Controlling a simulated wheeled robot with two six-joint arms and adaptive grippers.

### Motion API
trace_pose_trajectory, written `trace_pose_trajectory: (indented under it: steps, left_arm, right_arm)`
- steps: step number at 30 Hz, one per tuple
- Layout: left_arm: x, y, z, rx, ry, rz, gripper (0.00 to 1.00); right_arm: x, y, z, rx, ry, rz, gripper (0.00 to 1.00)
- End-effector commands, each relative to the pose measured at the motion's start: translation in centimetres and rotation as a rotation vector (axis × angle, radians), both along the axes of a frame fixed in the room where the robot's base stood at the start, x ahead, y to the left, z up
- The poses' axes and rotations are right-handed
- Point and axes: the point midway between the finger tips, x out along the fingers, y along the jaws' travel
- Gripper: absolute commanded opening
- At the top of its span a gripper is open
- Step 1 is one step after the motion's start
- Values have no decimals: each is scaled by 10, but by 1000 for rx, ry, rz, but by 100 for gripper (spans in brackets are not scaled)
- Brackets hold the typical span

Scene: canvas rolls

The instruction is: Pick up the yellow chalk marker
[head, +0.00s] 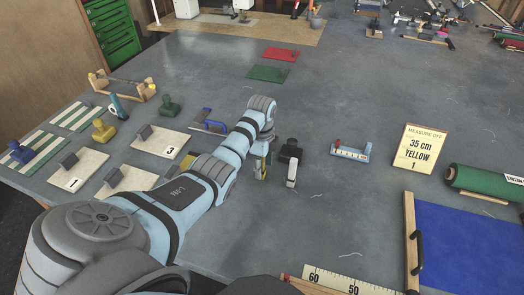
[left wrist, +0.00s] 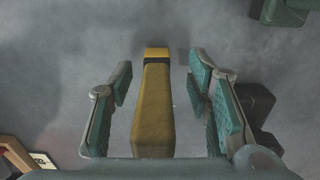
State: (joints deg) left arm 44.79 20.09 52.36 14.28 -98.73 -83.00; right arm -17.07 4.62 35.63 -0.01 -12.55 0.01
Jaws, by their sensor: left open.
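The yellow chalk marker (left wrist: 154,112) is a long yellow block with a dark band near its far end. In the left wrist view it lies between the fingers of my left gripper (left wrist: 158,85). The fingers are open, with a gap showing on both sides of it. In the head view my left gripper (head: 262,162) points down at the grey table, and a bit of yellow shows at its fingers; the arm partly hides this spot. My right gripper is not in view.
A black and white tool (head: 290,158) stands close to the right of my left gripper. A small blue-grey tool (head: 350,151), a sign (head: 419,148) reading 35 cm YELLOW 1 and a green roll (head: 484,183) are further right. Numbered cards (head: 160,140) lie left.

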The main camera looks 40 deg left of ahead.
Motion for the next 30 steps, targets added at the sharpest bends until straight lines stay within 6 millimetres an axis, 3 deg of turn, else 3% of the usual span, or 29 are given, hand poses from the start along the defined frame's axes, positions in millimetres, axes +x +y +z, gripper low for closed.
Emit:
trace_pose_trajectory:
  steps: [7,15,25,30]
  left_arm:
    - [0,0,-6,0,-1,-1,43]
    - [0,-1,-5,0,-1,-1,0]
    - [0,-1,-3,0,-1,-1,0]
    - [0,0,11,0,0,1,0]
  right_arm:
    - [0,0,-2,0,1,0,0]
    - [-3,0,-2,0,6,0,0]
    - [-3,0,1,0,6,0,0]
    - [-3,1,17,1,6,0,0]
